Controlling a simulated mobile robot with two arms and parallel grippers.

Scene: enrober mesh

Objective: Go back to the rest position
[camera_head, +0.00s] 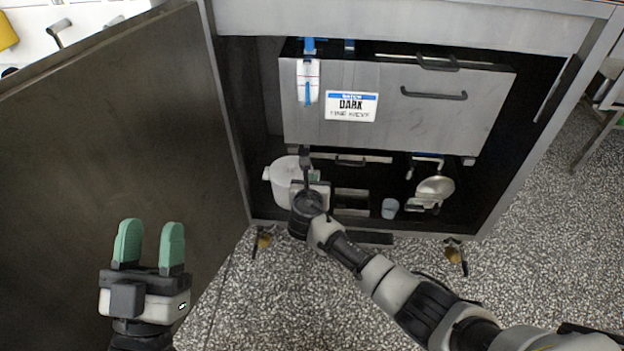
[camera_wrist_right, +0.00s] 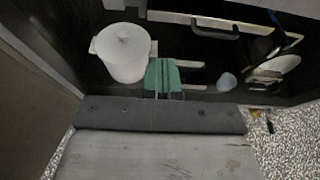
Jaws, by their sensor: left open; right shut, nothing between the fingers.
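My left gripper (camera_head: 148,245) has two green fingers standing apart, open and empty, in front of the dark door at the lower left of the head view. My right arm reaches from the lower right to the cabinet's lower opening. In the head view my right gripper (camera_head: 307,180) is beside the white lidded pot, its fingertips hard to make out. In the right wrist view its green fingers (camera_wrist_right: 163,73) are together and empty, just right of the white pot (camera_wrist_right: 124,52). I cannot tell whether they touch it.
The open dark door (camera_head: 120,130) fills the left. A grey box labelled DARK (camera_head: 440,110) hangs above the lower opening. A small cup (camera_head: 390,208) and a metal ladle-like tool (camera_head: 436,187) are right of my right gripper.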

